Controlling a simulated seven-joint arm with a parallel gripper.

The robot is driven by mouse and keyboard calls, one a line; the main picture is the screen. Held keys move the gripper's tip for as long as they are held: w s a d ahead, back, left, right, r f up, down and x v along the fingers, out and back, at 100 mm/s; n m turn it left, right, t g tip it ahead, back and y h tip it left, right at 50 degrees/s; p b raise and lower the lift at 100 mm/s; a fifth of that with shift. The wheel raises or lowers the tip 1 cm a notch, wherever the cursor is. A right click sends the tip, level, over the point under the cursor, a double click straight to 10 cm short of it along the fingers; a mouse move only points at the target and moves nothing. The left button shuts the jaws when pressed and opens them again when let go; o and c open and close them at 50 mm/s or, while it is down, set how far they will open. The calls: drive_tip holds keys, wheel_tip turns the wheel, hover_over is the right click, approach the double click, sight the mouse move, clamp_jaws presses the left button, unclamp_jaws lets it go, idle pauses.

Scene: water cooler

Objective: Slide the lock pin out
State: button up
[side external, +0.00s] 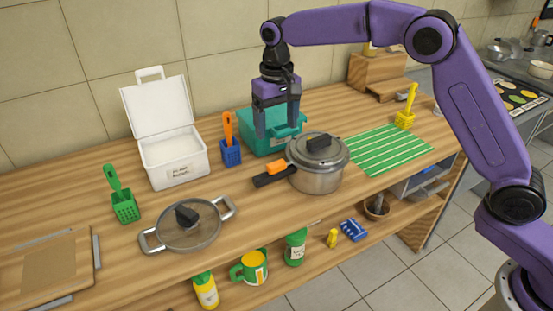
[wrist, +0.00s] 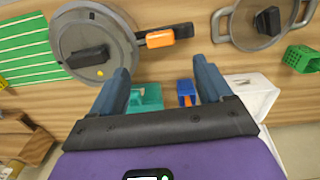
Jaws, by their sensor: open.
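A steel pressure cooker (side external: 318,177) with a closed lid (side external: 319,148) and a black knob stands on the wooden counter. Its black handle (side external: 268,180) points left in the side view. An orange piece (side external: 277,167), which looks like the lock pin, sits on the handle near the pot; it also shows in the wrist view (wrist: 169,37). My gripper (side external: 277,131) is open and empty, pointing down above and behind the handle, apart from it. In the wrist view the orange piece lies ahead of the gap between my fingers (wrist: 160,66).
A teal box (side external: 256,138) and a blue holder with an orange utensil (side external: 231,152) stand close behind the handle. A glass lid (side external: 187,226), white box (side external: 173,160) and green holder (side external: 125,207) are left. A green striped mat (side external: 379,151) lies right. Counter in front of the handle is clear.

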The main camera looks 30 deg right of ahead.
sight(268, 167)
wheel_tip(268, 167, down, 11)
idle(0.4)
clamp_jaws()
drive_tip(key=shift+s+a, duration=0.1)
drive_tip(key=shift+a, duration=1.15)
drive_tip(key=shift+r, duration=0.1)
unclamp_jaws()
